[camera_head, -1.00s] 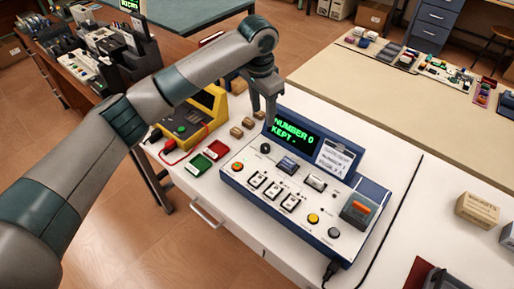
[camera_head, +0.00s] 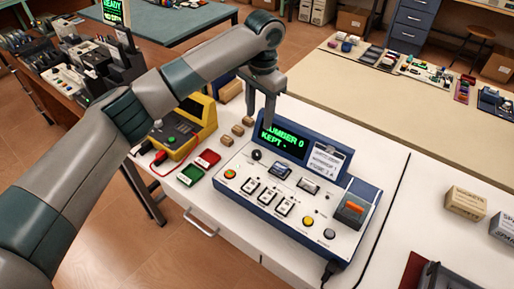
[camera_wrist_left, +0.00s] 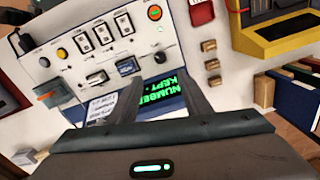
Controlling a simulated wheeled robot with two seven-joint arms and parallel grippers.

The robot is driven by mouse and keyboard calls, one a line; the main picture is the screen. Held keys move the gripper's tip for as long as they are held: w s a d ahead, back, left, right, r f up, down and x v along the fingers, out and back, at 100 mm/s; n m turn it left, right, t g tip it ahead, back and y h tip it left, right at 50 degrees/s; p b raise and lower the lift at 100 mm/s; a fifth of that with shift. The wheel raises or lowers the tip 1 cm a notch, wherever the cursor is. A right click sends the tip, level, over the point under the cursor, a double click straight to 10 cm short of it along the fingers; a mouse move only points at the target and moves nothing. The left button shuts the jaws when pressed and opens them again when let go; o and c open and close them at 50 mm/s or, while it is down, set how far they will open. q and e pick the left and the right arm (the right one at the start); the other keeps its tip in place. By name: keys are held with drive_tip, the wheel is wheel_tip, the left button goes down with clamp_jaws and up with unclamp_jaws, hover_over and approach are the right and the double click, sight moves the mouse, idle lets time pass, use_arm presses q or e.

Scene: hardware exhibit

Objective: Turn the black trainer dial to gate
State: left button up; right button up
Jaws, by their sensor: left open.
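The trainer (camera_head: 270,218) is a white sloped panel in a blue housing on the white bench. Its black dial (camera_head: 257,155) sits at the panel's upper left, below the green-lettered display (camera_head: 285,140). The dial also shows in the left wrist view (camera_wrist_left: 160,57). My left gripper (camera_head: 262,110) is open and empty, pointing down above the upper left of the trainer. One finger covers the start of the display's top line. The gripper is apart from the dial. The dial's markings are too small to read. My right gripper is not in view.
A black cable runs along the right. Cartons (camera_head: 466,203) stand at far right.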

sight(257, 153)
use_arm(q)
drive_tip(key=f+p, duration=0.1)
drive_tip(key=f, duration=0.3)
drive_tip(key=f+p, duration=0.1)
drive_tip(key=f, duration=0.4)
drive_tip(key=f+p, duration=0.1)
drive_tip(key=f, duration=0.3)
drive_tip(key=shift+w+a+f+p, duration=0.25)
drive_tip(key=shift+a+f+p, duration=0.05)
drive_tip(key=shift+f, duration=0.9)
drive_tip(key=c, duration=1)
drive_tip(key=shift+c, duration=0.2)
